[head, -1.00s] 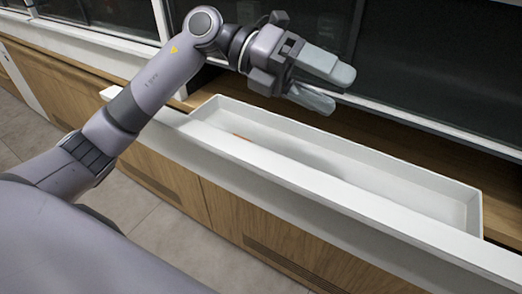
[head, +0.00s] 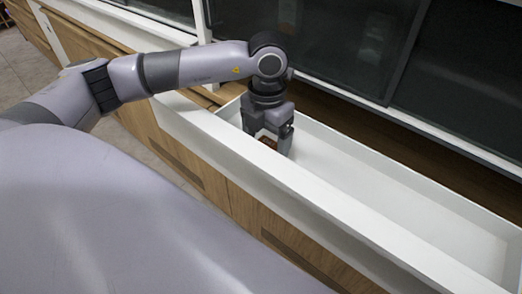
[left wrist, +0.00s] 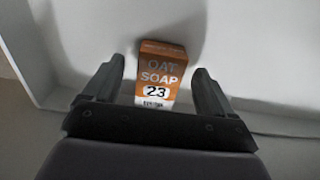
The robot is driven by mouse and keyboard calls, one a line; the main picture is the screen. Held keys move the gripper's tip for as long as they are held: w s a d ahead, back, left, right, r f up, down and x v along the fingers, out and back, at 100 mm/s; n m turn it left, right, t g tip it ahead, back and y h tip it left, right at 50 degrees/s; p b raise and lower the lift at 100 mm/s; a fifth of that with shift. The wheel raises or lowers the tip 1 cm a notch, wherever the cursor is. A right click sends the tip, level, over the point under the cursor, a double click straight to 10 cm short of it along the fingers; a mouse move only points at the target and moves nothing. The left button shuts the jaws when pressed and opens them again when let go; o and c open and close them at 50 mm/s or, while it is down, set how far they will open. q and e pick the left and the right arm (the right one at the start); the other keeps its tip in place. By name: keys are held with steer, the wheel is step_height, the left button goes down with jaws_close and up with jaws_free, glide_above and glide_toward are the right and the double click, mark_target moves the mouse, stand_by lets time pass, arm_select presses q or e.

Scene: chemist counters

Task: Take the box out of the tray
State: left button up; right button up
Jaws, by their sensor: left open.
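The box is an orange and brown soap box (left wrist: 162,74) with the words "OAT SOAP" and the number 23. In the left wrist view it lies between the two open fingers of my left gripper (left wrist: 158,88), with a gap on each side. In the head view only a small brown part of the box (head: 268,142) shows beside the fingers. My left gripper (head: 268,145) points down into the left end of the long white tray (head: 400,205). The tray's white floor also shows in the left wrist view (left wrist: 255,50). My right gripper is not in view.
The tray is otherwise empty to the right. Its front wall and a white counter edge (head: 300,200) run along the near side, above wooden cabinets (head: 245,212). Dark glass panels (head: 345,45) stand behind the tray.

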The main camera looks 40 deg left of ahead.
arm_select(q)
step_height(320, 180, down, 2)
steer(key=shift+c, duration=0.3)
steer(key=c, duration=1)
